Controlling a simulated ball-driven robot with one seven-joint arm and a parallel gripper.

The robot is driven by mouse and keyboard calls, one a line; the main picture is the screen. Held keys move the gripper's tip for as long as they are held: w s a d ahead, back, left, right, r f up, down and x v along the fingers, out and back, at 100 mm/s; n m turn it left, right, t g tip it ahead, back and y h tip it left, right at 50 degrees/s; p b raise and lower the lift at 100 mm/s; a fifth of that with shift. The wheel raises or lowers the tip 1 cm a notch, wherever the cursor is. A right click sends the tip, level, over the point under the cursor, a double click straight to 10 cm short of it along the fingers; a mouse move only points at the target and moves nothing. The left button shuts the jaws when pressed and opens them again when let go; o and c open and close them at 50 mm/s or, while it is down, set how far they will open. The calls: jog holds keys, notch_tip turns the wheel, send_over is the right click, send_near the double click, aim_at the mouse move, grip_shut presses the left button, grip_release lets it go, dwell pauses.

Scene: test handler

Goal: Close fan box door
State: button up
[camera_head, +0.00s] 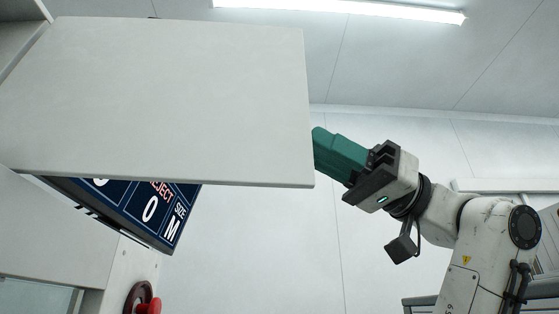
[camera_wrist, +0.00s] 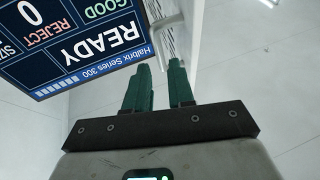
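The fan box door (camera_head: 160,100) is a flat pale grey panel. It stands swung open in the upper left of the head view, its left side near the cabinet. My gripper (camera_head: 322,150) has green fingers and is at the door's right edge. The fingertips meet that edge in the picture and may be partly hidden behind it; I cannot tell whether they touch. In the wrist view my gripper (camera_wrist: 160,80) shows two fingers apart with a gap between them, and nothing is seen held.
A dark blue display screen (camera_head: 140,212) hangs below the door, and it shows large at upper left in the wrist view (camera_wrist: 75,40). A red button (camera_head: 148,305) is at lower left. A cabinet (camera_head: 50,235) stands at left. The space right of the door around my arm looks clear.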

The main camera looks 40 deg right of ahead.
aim_at(279, 128)
jog(key=p+x, duration=0.2)
jog(key=x, duration=0.4)
jog(key=shift+w+a, duration=0.2)
jog(key=shift+a, duration=0.1)
jog(key=shift+c, duration=0.4)
grip_shut()
